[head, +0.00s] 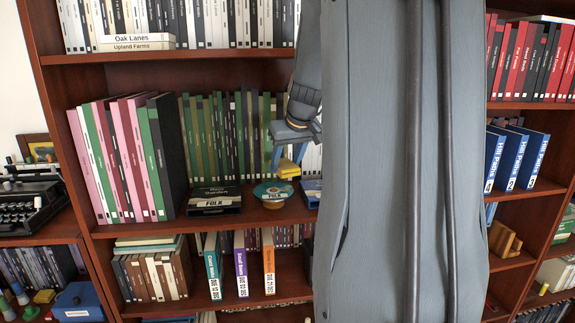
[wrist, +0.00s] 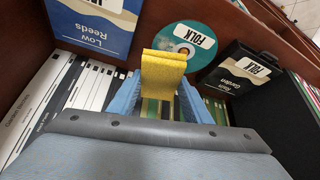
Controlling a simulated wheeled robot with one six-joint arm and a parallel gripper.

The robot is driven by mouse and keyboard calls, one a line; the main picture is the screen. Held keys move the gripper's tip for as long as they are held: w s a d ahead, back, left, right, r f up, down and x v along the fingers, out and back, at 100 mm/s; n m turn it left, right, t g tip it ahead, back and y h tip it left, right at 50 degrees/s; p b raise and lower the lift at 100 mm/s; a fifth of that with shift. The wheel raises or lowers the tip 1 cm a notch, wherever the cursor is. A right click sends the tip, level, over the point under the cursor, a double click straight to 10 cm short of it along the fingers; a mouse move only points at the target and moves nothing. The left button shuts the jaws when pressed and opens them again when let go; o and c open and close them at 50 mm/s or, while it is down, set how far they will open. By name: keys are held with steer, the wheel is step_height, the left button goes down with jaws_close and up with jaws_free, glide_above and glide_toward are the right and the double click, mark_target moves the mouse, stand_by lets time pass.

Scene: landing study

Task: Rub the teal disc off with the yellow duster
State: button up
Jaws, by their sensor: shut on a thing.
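The teal disc (head: 273,200) is at the front of the middle shelf, with a white FOLK label across it. It also shows in the wrist view (wrist: 207,53), partly hidden behind the yellow duster. The yellow duster (head: 287,169) is a small folded block, and the wrist view shows it large (wrist: 163,68). My gripper (head: 291,155) is shut on the duster, with a blue finger on each side of it. The duster is just above the disc in the head view; I cannot tell whether they touch.
Upright record spines (head: 226,125) fill the shelf behind. The wooden shelf edge (head: 150,228) runs below. My arm hides much of the right.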

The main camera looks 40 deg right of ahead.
steer(key=shift+r, duration=0.5)
steer(key=shift+r+p, duration=1.3)
steer(key=shift+r, duration=0.2)
steer(key=shift+d+r, duration=0.1)
steer(key=shift+r, duration=0.2)
steer(key=o, duration=0.6)
steer(key=shift+r, duration=0.1)
steer(key=c, duration=0.6)
steer(key=shift+s+f+b, duration=0.1)
steer(key=shift+f+b, duration=2.75)
steer(key=shift+f, duration=1.45)
steer(key=shift+c, duration=0.2)
